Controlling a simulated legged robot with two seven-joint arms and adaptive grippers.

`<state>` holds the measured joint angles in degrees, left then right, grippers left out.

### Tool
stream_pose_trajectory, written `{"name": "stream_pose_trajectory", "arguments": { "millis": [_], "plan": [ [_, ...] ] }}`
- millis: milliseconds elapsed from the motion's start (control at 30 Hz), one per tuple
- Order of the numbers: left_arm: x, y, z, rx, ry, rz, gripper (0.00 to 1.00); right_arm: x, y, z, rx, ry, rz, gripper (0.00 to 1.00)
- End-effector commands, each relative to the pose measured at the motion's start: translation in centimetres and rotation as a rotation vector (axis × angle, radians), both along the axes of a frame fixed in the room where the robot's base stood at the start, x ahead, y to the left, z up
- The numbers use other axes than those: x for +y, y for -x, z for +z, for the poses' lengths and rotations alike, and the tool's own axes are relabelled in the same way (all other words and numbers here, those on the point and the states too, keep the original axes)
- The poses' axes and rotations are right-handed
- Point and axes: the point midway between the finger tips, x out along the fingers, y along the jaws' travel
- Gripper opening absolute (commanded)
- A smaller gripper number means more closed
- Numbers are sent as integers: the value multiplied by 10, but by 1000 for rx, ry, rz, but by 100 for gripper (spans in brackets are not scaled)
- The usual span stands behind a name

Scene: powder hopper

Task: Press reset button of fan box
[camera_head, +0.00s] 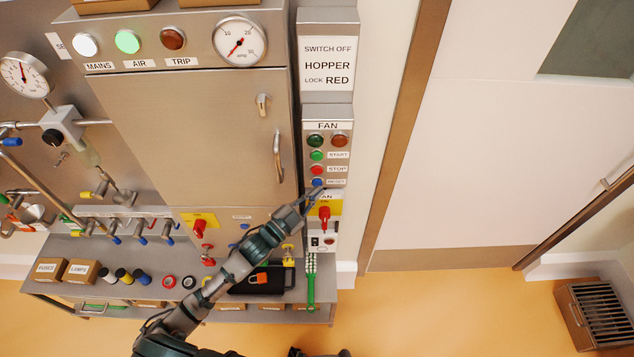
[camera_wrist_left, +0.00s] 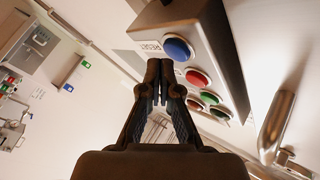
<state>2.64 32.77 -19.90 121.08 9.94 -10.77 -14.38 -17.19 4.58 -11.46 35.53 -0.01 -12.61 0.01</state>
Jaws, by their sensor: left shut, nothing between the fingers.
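The grey fan box (camera_head: 328,127) is on the wall strip right of the large steel cabinet. Its blue reset button (camera_head: 317,182) is the lowest of a column, under the red stop button (camera_head: 316,169) and green start button (camera_head: 316,155). My left gripper (camera_head: 313,191) is shut and empty, its tips at the blue button. In the left wrist view the shut fingertips (camera_wrist_left: 160,68) are just left of and below the blue button (camera_wrist_left: 178,48), near the RESET label. I cannot tell whether they touch the box. My right gripper is not in view.
Below the fan box is a red rotary switch (camera_head: 324,213) on a yellow plate, close to my left gripper. A steel bench (camera_head: 60,250) with boxes and tools runs along the lower left. A wide door (camera_head: 490,150) and open floor (camera_head: 450,310) lie to the right.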

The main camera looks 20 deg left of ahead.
Motion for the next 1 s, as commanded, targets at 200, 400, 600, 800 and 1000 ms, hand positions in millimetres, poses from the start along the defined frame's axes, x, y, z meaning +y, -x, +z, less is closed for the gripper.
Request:
{"name": "stream_pose_trajectory", "arguments": {
  "millis": [200, 400, 600, 800, 1000],
  "plan": [
    [-1, 3, 1, -2, 0, 0, 0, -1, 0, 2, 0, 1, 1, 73],
    [-2, 5, 1, -1, 0, -1, 0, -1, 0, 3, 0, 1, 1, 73],
    [-8, 23, 2, 0, 3, -2, 0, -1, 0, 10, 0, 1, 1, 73],
    [-13, 41, 2, -1, 2, -1, 0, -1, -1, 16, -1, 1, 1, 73],
    [-15, 51, 1, -1, 2, 0, 0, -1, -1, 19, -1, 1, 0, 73]
  ]
}}
